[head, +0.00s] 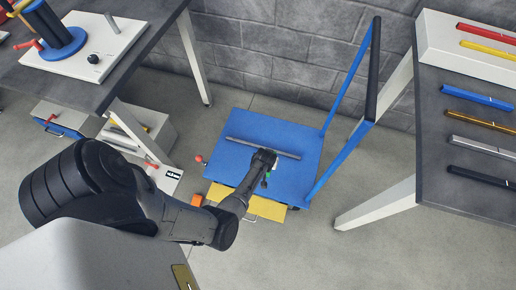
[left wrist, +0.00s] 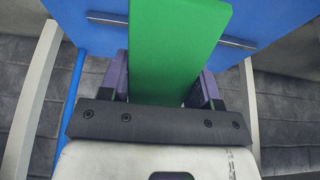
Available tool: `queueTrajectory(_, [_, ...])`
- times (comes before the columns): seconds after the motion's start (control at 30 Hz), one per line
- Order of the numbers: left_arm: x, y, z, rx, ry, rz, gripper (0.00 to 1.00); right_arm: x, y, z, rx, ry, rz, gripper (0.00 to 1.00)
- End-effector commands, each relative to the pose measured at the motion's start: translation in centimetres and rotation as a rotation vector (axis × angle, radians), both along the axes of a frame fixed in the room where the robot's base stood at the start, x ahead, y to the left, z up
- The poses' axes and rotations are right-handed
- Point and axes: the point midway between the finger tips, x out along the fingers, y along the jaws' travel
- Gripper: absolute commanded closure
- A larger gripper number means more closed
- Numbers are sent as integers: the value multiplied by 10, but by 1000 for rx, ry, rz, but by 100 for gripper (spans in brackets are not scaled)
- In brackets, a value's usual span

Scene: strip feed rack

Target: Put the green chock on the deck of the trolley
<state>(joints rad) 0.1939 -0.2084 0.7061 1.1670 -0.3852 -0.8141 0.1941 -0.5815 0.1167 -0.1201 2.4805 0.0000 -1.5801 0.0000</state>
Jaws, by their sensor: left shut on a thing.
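The green chock (left wrist: 178,45) fills the middle of the left wrist view, held between the purple-sided fingers of my left gripper (left wrist: 160,90). In the head view my left gripper (head: 266,179) is over the front part of the trolley's blue deck (head: 298,180), and only a sliver of green shows beside it. The deck also shows behind the chock in the left wrist view (left wrist: 65,18). I cannot tell whether the chock touches the deck. My right gripper is not in view.
A grey bar (head: 245,143) lies across the deck. The blue trolley handle (head: 345,85) rises at the right. A yellow strip (head: 262,208) and an orange block (head: 197,200) are at the front. Tables stand left (head: 158,28) and right (head: 450,205), the right one holding coloured strips.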

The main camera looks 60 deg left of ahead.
Motion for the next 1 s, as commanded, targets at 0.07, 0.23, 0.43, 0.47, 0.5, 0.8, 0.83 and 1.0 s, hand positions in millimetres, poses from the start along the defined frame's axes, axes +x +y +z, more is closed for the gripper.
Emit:
queueTrajectory(0.07, [-21, 0, -17, 1, 1, 6, 73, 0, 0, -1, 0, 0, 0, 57])
queueTrajectory(0.23, [-48, 1, -36, 2, -2, 13, 73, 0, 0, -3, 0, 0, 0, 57])
queueTrajectory(0.43, [-64, 24, -61, 6, -3, 18, 73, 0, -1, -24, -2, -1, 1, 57])
queueTrajectory(0.47, [-66, 30, -66, 7, -4, 17, 73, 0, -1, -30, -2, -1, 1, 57])
queueTrajectory(0.5, [-69, 38, -72, 6, -4, 18, 73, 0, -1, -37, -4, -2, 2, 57])
queueTrajectory(0.8, [-86, 91, -105, 5, -4, 17, 73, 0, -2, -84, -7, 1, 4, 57])
queueTrajectory(0.83, [-87, 95, -106, 5, -4, 16, 73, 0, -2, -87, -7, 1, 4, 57])
queueTrajectory(1.0, [-91, 108, -111, 3, -4, 15, 73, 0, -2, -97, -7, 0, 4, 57])
